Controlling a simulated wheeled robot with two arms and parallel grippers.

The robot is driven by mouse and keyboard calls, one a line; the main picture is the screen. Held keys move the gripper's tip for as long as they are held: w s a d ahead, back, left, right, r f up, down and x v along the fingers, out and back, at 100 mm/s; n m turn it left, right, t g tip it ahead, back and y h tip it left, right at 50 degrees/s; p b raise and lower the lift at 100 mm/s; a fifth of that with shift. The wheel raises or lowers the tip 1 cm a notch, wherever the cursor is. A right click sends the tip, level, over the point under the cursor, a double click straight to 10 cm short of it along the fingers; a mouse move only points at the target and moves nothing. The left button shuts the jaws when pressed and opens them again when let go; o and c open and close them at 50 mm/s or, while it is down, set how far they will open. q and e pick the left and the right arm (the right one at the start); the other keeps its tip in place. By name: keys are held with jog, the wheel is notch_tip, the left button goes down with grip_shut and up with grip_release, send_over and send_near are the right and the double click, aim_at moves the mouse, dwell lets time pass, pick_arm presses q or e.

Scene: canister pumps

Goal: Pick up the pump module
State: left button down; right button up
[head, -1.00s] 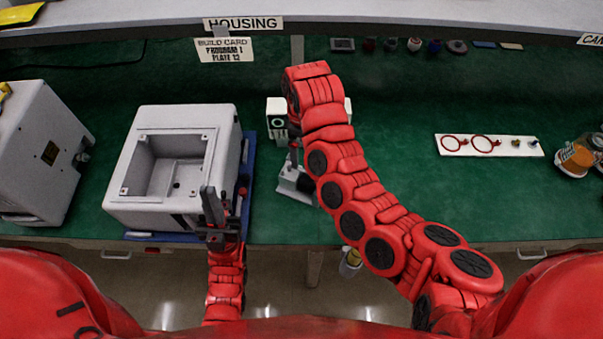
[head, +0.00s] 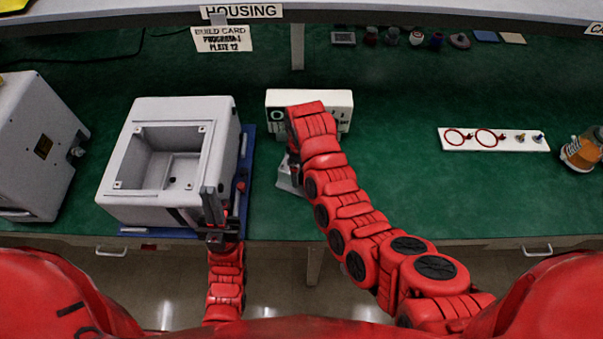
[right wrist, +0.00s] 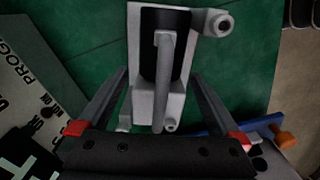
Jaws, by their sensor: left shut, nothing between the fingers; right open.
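The pump module (right wrist: 165,65) shows in the right wrist view as a pale grey bracket with a black cylinder and a light grey bar or tube along its middle. In the head view, only part of the module (head: 287,180) shows on the green bench, left of my right arm, which hides the rest. My right gripper (right wrist: 160,76) is open, with one finger to each side of the module; I cannot tell whether they touch it. My left gripper (head: 214,205) is shut and empty, at the front right corner of the grey housing (head: 112,200).
The housing stands on a blue base (head: 247,150). A white box with printed marks (head: 340,100) stands behind my right gripper. A white strip with red rings (head: 510,148) and an orange jar (head: 580,152) are at the right. The bench between is clear.

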jog(key=shift+f, duration=1.2)
grip_shut()
